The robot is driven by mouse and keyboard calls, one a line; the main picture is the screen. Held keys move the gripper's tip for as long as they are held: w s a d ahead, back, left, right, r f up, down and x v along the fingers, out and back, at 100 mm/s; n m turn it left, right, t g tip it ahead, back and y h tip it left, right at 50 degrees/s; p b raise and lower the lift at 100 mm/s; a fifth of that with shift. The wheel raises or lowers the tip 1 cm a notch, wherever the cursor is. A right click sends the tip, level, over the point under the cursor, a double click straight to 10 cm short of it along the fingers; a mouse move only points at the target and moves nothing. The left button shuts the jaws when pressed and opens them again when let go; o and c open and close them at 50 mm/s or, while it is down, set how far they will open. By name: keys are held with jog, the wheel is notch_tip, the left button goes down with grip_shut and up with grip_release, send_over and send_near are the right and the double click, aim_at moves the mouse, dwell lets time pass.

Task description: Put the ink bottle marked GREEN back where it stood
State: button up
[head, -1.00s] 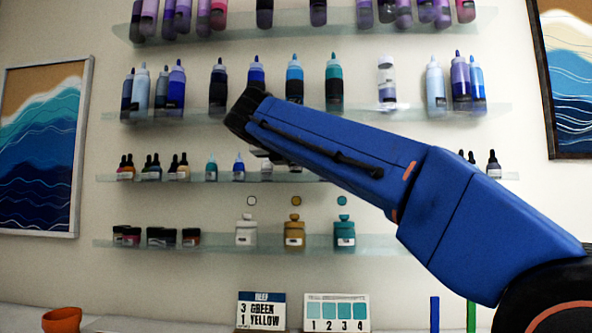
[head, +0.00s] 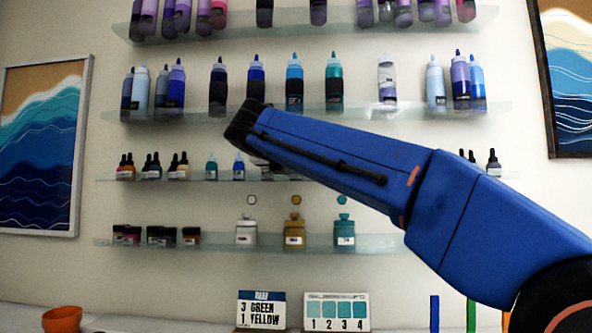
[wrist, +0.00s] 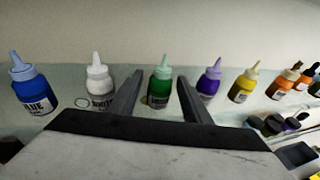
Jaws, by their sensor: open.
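The green ink bottle (wrist: 160,87) stands upright on a pale shelf in the wrist view, with a dark label on its front. My gripper (wrist: 158,80) is open, with one dark finger to each side of the green bottle. A gap shows between each finger and the bottle. A faint ring mark shows on the shelf at the bottle's left. In the head view my arm hides the gripper and this bottle.
In the wrist view a white bottle (wrist: 99,84) and a blue bottle (wrist: 33,90) stand left of green; purple (wrist: 209,82) and yellow (wrist: 242,87) stand right. Another ring mark (wrist: 82,102) lies between blue and white. A glass shelf (head: 330,109) with tall bottles hangs above my arm.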

jog(key=shift+r, duration=0.15)
jog(key=v, duration=1.2)
